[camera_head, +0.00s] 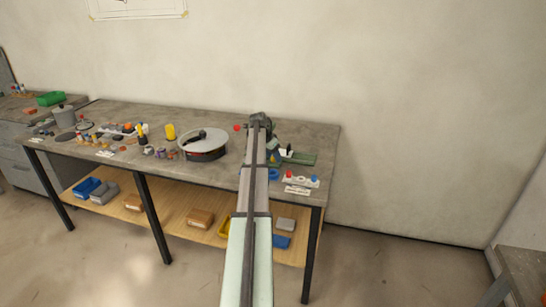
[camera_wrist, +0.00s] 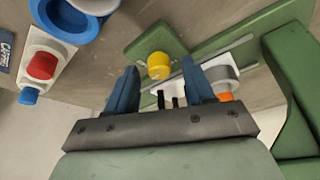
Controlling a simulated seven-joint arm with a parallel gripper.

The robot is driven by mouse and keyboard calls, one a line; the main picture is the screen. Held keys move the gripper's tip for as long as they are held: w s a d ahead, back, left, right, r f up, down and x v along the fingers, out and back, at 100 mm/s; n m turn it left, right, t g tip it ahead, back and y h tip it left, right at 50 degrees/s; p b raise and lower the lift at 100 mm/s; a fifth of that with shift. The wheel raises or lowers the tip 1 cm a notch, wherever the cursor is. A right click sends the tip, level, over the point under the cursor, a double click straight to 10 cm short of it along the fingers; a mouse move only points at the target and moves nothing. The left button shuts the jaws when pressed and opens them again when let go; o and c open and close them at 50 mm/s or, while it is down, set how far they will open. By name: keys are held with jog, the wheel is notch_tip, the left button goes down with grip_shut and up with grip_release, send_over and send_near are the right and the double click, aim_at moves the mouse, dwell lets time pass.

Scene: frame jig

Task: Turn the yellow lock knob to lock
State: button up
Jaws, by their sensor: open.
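The yellow lock knob (camera_wrist: 159,65) shows in the wrist view as a short round knob by the green frame jig (camera_wrist: 215,42). My gripper (camera_wrist: 160,76) is open, with its two blue fingers on the left and right of the knob in this view. I cannot tell whether the fingertips reach down to the knob's height, and no contact shows. In the head view my gripper (camera_head: 274,154) is over the right end of the bench beside the green jig (camera_head: 301,159). The knob cannot be made out there.
A white block with a red button (camera_wrist: 42,66) and a blue ring-shaped dish (camera_wrist: 70,18) lie left of the jig. A round turntable (camera_head: 204,140) stands further left on the bench.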

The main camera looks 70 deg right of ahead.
jog(key=shift+d+f, duration=0.1)
jog(key=shift+f, duration=0.15)
grip_shut()
dwell(0.4)
